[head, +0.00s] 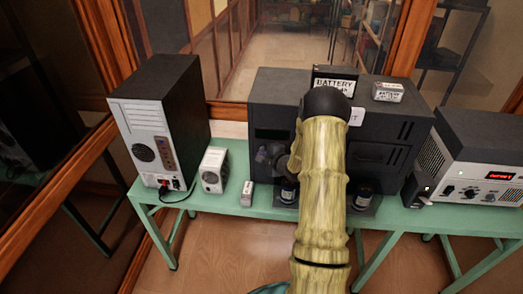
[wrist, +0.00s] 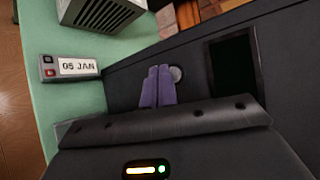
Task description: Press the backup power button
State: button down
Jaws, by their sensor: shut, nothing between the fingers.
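The large black unit (head: 390,120) stands on the green table in the head view, with a dark screen (head: 270,134) on its front. In the wrist view, its dark front carries the screen (wrist: 238,68) and a small round grey button (wrist: 177,74). My gripper (wrist: 159,69) shows there as two purple fingers, shut and empty. Its tips are just left of the button and partly overlap it; I cannot tell whether they touch it. In the head view, my gripper (head: 263,155) is small and dim against the front below the screen. The button cannot be made out there.
A computer tower (head: 185,105), a small white box (head: 213,168) and a date block (head: 247,193) stand left of the unit on the green table (head: 230,207). Battery boxes (head: 388,91) lie on top. A device with a red display (head: 490,160) stands right.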

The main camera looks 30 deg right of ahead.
jog(key=shift+w+d, duration=0.1)
jog(key=shift+w, duration=0.05)
jog(key=shift+w+d, duration=0.15)
jog(key=shift+p, duration=0.3)
dwell(0.4)
jog(key=shift+s+a, duration=0.25)
jog(key=shift+s, duration=0.1)
dwell(0.4)
jog(key=s+a, duration=0.3)
jog(key=s, duration=0.2)
jog(key=shift+a, duration=0.2)
dwell(0.6)
